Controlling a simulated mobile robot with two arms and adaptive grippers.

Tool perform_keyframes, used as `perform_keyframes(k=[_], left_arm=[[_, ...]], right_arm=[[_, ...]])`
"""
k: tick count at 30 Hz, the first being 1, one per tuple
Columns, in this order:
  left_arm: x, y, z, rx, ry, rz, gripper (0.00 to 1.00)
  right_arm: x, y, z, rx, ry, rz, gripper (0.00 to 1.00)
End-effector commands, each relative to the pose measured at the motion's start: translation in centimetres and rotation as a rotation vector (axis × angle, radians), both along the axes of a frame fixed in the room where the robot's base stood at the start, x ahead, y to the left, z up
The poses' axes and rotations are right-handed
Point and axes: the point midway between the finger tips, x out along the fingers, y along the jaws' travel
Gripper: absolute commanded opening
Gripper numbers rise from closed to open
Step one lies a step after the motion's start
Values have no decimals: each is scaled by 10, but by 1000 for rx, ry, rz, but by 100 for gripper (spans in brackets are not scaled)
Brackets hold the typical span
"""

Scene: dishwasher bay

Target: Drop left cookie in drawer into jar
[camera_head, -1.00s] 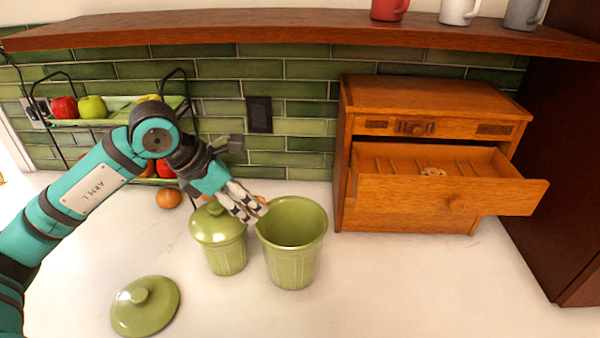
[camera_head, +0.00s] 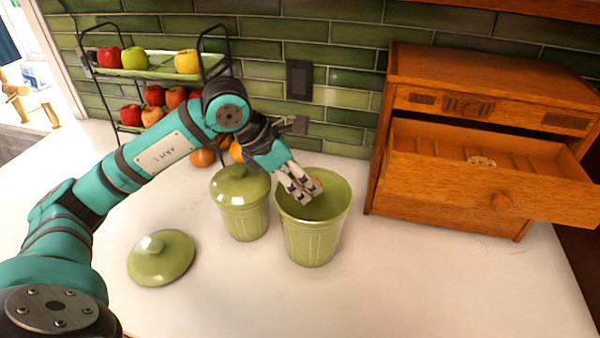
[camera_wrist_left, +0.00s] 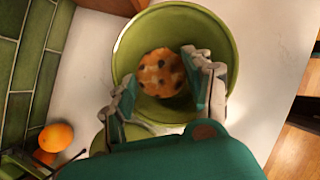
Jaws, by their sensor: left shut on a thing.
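The open green jar (camera_head: 312,235) stands on the counter with its mouth up. My left gripper (camera_head: 306,192) is over its mouth, fingers pointing down and to the right. It is shut on a round brown cookie with dark chips (camera_wrist_left: 162,72), seen between the fingers against the jar's inside in the left wrist view. In the head view only an edge of this cookie (camera_head: 317,185) shows at the fingertips. My right gripper is not in view.
A lidded green jar (camera_head: 240,205) stands just left of the open jar. A loose green lid (camera_head: 161,258) lies on the counter further left. A fruit rack (camera_head: 140,70) stands at the back left. The front right counter is clear.

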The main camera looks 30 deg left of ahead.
Motion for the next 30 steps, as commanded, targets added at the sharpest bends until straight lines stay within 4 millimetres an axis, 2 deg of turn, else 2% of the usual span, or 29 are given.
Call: perform_keyframes(k=[3,8,9,14,20,23,26,30], left_arm=[[0,0,-2,0,-2,0,45],[0,0,-1,0,-1,-1,45],[0,0,-1,0,-1,-1,57],[0,0,-1,0,-1,-1,78],[0,0,-1,-1,-1,0,79],[0,1,0,0,-1,1,79],[-3,4,7,1,-3,2,79],[-13,13,27,3,-5,2,79]], right_arm=[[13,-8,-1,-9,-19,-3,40],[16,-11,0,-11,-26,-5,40],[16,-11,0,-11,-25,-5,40],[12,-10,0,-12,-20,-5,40],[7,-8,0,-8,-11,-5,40],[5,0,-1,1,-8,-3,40],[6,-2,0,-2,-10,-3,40],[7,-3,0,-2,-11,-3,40]])
